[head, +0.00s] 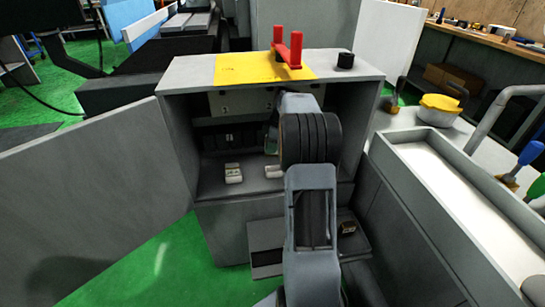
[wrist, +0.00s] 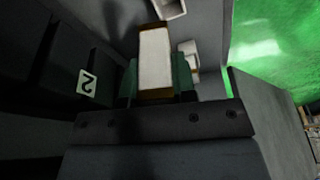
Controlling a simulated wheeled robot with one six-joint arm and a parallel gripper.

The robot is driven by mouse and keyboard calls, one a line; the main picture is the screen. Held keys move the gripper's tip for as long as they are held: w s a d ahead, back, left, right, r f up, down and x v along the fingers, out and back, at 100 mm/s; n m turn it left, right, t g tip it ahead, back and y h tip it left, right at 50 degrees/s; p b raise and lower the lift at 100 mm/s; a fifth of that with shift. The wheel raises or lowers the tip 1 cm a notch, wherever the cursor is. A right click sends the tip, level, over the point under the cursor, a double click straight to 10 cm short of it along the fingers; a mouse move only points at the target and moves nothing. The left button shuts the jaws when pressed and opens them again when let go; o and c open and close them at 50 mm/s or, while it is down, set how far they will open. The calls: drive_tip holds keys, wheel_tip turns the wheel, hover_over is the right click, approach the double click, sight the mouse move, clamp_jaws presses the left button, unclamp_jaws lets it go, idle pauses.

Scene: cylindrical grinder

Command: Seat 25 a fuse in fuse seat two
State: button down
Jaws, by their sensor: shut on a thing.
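A white fuse (wrist: 155,62) with brown-gold ends is between the green-sided fingers of my gripper (wrist: 157,84) in the wrist view. My gripper is shut on it. A white label with a 2 (wrist: 87,85), turned on its side, is on a dark block to the left of the fuse, apart from it in the picture. The seat's opening cannot be made out in the dark. In the head view my arm reaches into the open grey cabinet (head: 225,216) and hides most of the gripper and the fuse. A row of dark seats (head: 222,137) shows at the back.
Small pale pieces (head: 233,173) lie on the cabinet floor; two pale pieces (wrist: 190,55) show beyond the fuse. The cabinet's walls are close around my arm. A yellow plate (head: 240,69) with a red handle (head: 289,49) is on top. A grey door panel (head: 95,190) stands left.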

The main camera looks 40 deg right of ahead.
drive_tip(key=shift+s+a+r+n, duration=0.3)
drive_tip(key=shift+s+r+n, duration=0.4)
drive_tip(key=shift+n, duration=0.5)
drive_tip(key=shift+d, duration=0.1)
drive_tip(key=shift+f+b, duration=1.65)
drive_tip(key=shift+f, duration=1.3)
drive_tip(key=shift+f+b, duration=0.55)
drive_tip(key=shift+f, duration=0.95)
drive_tip(key=c, duration=0.8)
unclamp_jaws()
drive_tip(key=shift+y, duration=0.3)
drive_tip(key=shift+c, duration=0.2)
drive_tip(key=p+v, duration=0.2)
drive_tip(key=v, duration=0.5)
drive_tip(key=shift+r+p, duration=0.25)
drive_tip(key=shift+p, duration=0.15)
